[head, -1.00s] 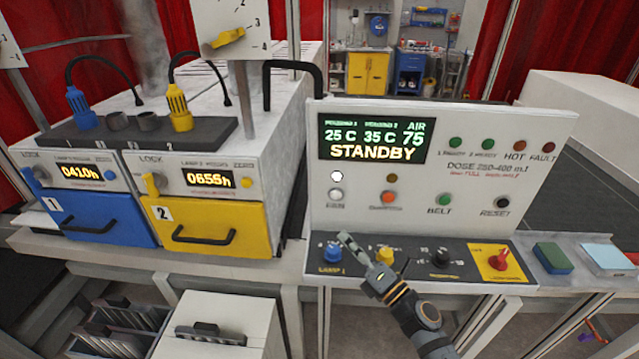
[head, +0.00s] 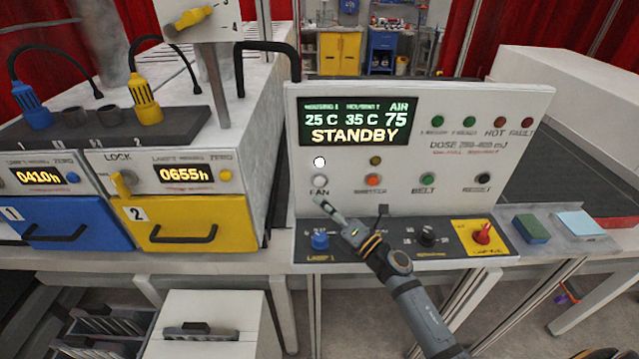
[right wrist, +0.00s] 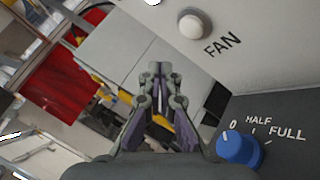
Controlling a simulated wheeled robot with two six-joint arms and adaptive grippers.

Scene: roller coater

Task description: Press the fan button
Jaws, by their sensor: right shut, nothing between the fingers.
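The fan button (head: 319,181) is a round whitish push button on the upright white control panel (head: 405,200), with the label FAN beneath it and a lit white lamp (head: 319,162) above it. In the right wrist view the fan button (right wrist: 193,24) is at the top, with FAN printed beside it. My right gripper (head: 326,206) is shut and empty. Its fingertips are just below the fan button in the head view, apart from it in the picture. In the right wrist view the closed fingers (right wrist: 158,70) point up the middle, below and left of the button. My left gripper is not in view.
Below the button are a blue knob (head: 320,241), a black knob (head: 427,236) and a red switch (head: 482,233). Orange, green and black buttons sit along the same row. The display (head: 352,121) reads STANDBY. Blue and yellow drawers (head: 200,224) stand at left.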

